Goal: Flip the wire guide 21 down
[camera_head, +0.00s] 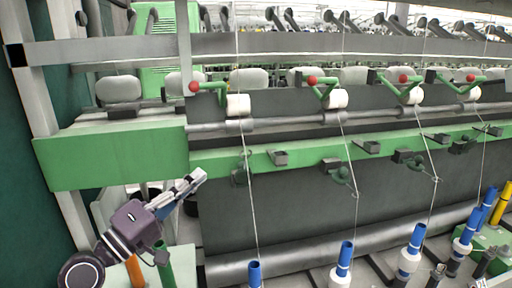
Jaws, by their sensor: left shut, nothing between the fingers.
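My left gripper (197,178) is shut and empty, low at the left in front of the green rail (115,155). It touches no wire guide. Several small dark green guides hang along the rail, the nearest one (241,171) to the right of my gripper, with another guide (340,175) further right. Above them are green levers with red knobs, the leftmost lever (208,87) beside a white spool (238,105). No number shows, so I cannot tell which part is wire guide 21. My right gripper is not in view.
Thin threads run down past the rail to blue bobbins (346,251) along the bottom. A grey roller (290,256) lies low across the frame. A grey beam (330,45) crosses above. A dark green panel (25,150) stands at the left.

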